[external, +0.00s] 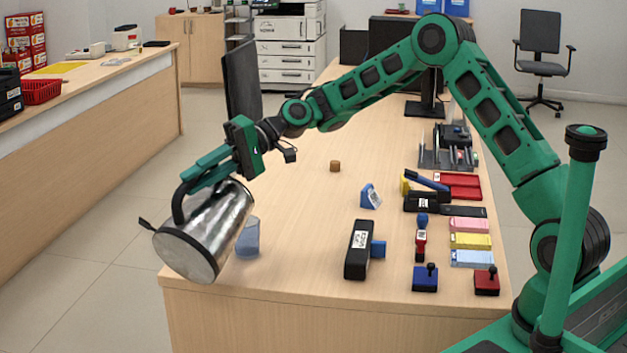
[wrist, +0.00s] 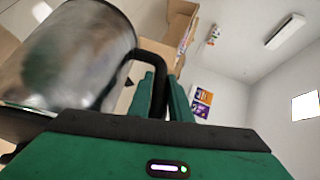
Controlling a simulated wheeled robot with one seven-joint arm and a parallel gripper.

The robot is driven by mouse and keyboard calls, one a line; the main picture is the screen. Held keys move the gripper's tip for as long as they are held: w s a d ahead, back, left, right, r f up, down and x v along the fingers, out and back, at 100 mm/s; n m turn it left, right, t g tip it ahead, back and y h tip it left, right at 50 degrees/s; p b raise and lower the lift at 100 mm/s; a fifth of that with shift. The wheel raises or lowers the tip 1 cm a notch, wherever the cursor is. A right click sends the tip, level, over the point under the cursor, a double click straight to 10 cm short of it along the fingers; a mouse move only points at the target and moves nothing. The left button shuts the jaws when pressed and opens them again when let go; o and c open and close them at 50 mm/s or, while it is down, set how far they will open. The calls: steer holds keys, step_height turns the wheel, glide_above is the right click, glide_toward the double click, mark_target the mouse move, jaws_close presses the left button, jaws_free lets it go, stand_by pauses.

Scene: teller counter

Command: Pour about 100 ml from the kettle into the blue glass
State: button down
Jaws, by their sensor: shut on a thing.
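The kettle (external: 207,234) is a shiny metal jug with a black handle, tilted far over at the front left corner of the counter. My gripper (external: 196,176) is shut on its black handle. In the wrist view the kettle (wrist: 75,55) fills the upper left, with the handle between my gripper's fingers (wrist: 165,95). The blue glass (external: 248,238) stands upright on the counter, just right of the kettle and partly hidden behind it. I cannot see any liquid, and I cannot tell whether the kettle touches the glass.
A black box-shaped device (external: 358,250), a blue wedge (external: 371,196) and a small brown cylinder (external: 335,166) stand on the counter (external: 300,215). Stamps, pads and trays fill its right side. A dark monitor (external: 242,82) stands behind my gripper. The counter's middle is mostly clear.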

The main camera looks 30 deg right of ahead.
steer(key=shift+w+d+r+y, duration=0.25)
steer(key=shift+d+r+y, duration=0.2)
steer(key=shift+r, duration=0.2)
steer(key=shift+m+y, duration=0.5)
steer(key=shift+y, duration=0.35)
steer(key=shift+w+d+r, duration=0.35)
steer(key=shift+d, duration=0.3)
steer(key=shift+w+d+r, duration=0.3)
steer(key=shift+d+r, duration=0.05)
steer(key=shift+d, duration=0.3)
steer(key=shift+w+d+r, duration=0.35)
steer(key=shift+d, duration=0.3)
steer(key=shift+w+d+r+g+y+p, duration=0.3)
steer(key=shift+d+p, duration=0.1)
steer(key=shift+d, duration=0.1)
steer(key=s+a+f+h, duration=0.1)
steer(key=a, duration=0.1)
steer(key=s+a+f+h, duration=0.1)
steer(key=a, duration=0.1)
steer(key=s+a+f+n+h, duration=0.1)
steer(key=a+f, duration=0.1)
steer(key=shift+s+a+h, duration=0.2)
steer(key=shift+s+h, duration=0.05)
steer(key=shift+h, duration=0.05)
steer(key=shift+s+a+f, duration=0.1)
steer(key=shift+a+f, duration=0.1)
steer(key=shift+f, duration=0.15)
steer(key=shift+s+a+f+t+h, duration=0.1)
steer(key=shift+a+f+t+h, duration=0.1)
steer(key=shift+a+t+h, duration=0.15)
